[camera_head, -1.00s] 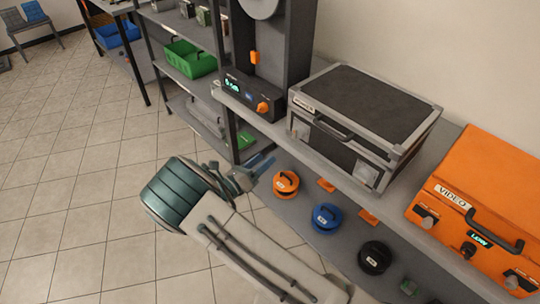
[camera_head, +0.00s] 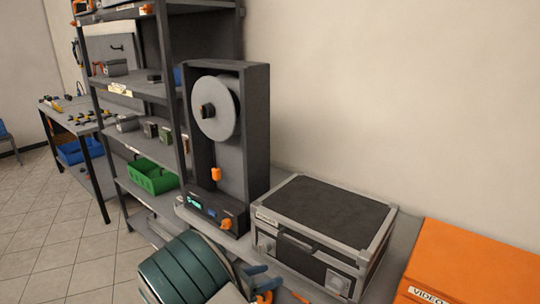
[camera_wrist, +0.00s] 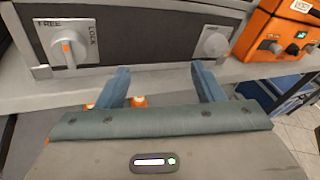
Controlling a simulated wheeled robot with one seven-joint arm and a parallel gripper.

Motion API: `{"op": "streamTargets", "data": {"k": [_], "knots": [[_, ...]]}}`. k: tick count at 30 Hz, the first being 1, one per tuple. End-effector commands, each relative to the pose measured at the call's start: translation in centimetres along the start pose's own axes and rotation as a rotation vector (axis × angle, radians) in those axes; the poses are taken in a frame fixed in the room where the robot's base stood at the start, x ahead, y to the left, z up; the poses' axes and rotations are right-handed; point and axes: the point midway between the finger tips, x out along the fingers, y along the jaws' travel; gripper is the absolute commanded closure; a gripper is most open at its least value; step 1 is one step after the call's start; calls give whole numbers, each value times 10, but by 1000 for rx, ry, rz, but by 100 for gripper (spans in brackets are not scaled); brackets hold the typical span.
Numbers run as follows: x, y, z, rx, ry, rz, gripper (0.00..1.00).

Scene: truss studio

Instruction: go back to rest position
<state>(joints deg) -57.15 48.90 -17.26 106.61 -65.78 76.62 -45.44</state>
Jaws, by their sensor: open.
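My gripper (camera_wrist: 163,82) shows in the wrist view with its two blue fingers spread apart and nothing between them. The fingers point at the front edge of the bench, just below a grey case (camera_wrist: 140,35). In the head view my gripper (camera_head: 260,280) is at the bottom edge, in front of the grey case (camera_head: 325,220), and is partly cut off by the frame. My teal wrist is beside it, at the bottom.
A reel machine (camera_head: 225,150) stands left of the case, and an orange video box (camera_head: 475,265) right of it. A tall shelf rack (camera_head: 150,145) with a green bin (camera_head: 153,177) stands farther left. Open tiled floor (camera_head: 50,235) lies at the left.

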Motion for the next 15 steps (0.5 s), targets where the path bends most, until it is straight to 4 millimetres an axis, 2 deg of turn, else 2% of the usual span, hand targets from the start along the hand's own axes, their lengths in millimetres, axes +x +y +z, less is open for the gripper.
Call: {"op": "streamTargets", "data": {"k": [1, 6, 10, 15], "knots": [[13, -16, 8, 69, 75, -44, 39], [40, -68, 21, 309, 305, -187, 39], [53, -107, 28, 505, 463, -302, 39], [58, -155, 36, 769, 643, -455, 39]]}}
